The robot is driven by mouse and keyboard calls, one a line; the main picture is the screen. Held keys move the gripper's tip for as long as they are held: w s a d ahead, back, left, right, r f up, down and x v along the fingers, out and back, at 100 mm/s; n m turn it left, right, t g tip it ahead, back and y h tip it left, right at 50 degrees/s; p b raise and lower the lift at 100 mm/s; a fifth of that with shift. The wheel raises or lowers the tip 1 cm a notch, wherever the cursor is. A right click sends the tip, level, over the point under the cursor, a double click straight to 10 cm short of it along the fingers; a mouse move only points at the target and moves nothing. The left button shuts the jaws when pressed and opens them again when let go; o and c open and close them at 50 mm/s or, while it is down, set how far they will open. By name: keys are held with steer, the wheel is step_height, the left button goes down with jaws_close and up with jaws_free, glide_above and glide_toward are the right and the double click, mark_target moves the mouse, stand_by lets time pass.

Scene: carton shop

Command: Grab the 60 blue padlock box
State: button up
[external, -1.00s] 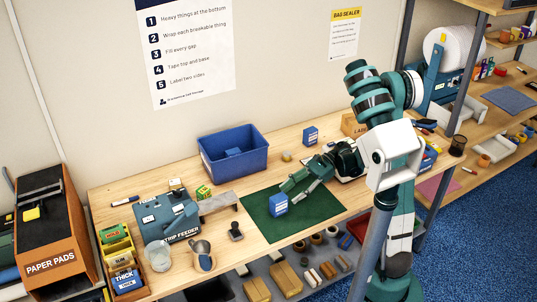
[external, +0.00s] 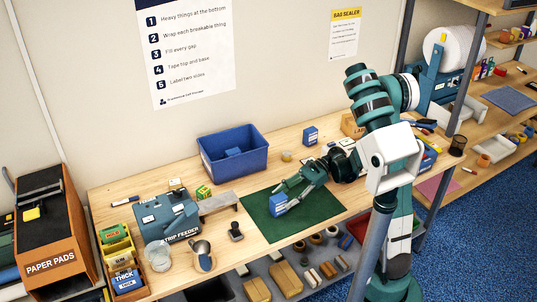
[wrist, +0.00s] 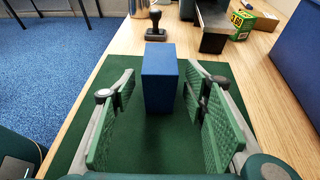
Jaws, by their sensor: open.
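A small blue box (external: 276,203) stands upright on the dark green mat (external: 262,229). In the wrist view its plain blue side (wrist: 160,82) faces me, and no print is readable there. My gripper (external: 284,201) is open and low over the mat. In the wrist view its green finger pads flank the box, one on each side, with the right pad closer to it. Contact cannot be told. A similar blue box (external: 310,136) stands at the back of the bench, away from my gripper. The printing on both boxes is too small to read.
A blue bin (external: 261,160) stands behind the mat. Left of the mat are a dark stamp (external: 236,232), a grey raised ledge (external: 219,202), a green-yellow carton (external: 203,192) and a metal cup (external: 201,249). The mat around the box is clear.

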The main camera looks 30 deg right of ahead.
mark_target(272, 209)
steer(key=shift+b+x, duration=0.35)
steer(key=shift+x, duration=1.45)
steer(key=c, duration=1.1)
